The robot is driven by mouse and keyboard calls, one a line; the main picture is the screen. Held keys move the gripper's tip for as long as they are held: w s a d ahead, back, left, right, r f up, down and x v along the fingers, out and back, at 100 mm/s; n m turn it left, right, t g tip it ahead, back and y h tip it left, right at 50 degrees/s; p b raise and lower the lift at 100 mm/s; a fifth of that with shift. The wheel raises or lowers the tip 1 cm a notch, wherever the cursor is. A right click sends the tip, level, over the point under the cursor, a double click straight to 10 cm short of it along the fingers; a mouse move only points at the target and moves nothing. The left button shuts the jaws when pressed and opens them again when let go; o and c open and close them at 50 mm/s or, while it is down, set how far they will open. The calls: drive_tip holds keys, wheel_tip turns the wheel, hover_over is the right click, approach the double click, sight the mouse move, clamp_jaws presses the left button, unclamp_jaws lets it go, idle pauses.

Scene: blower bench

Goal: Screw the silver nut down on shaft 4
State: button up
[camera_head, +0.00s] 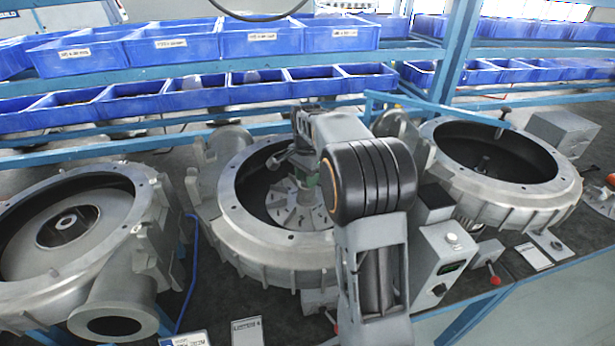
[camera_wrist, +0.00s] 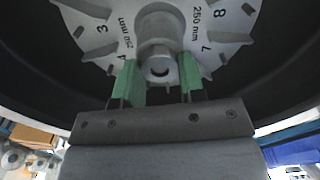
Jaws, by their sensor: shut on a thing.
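The middle blower housing (camera_head: 265,252) is a round grey casting, open at the top, with a light grey finned impeller disc (camera_head: 285,215) inside. In the wrist view the disc (camera_wrist: 105,35) bears numbers and "250 mm" around a raised central hub. My gripper (camera_head: 306,190) reaches down into this housing over the disc's middle. In the wrist view its green fingertips (camera_wrist: 160,78) stand on either side of a silver round piece with a dark bore, the silver nut (camera_wrist: 160,62), and are shut on it. The nut lines up with the hub; whether its thread is engaged is hidden.
A left housing (camera_head: 75,225) and a right housing (camera_head: 500,165) flank the middle one. A grey control box (camera_head: 445,260) stands close to my arm at right. Blue bins (camera_head: 170,45) line the racks behind. The middle housing's rim wall surrounds my gripper.

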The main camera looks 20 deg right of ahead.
drive_tip(key=m, duration=0.3)
drive_tip(key=shift+m, duration=0.3)
drive_tip(key=m, duration=0.5)
clamp_jaws()
drive_tip(key=m, duration=1)
drive_tip(key=o, duration=0.7)
unclamp_jaws()
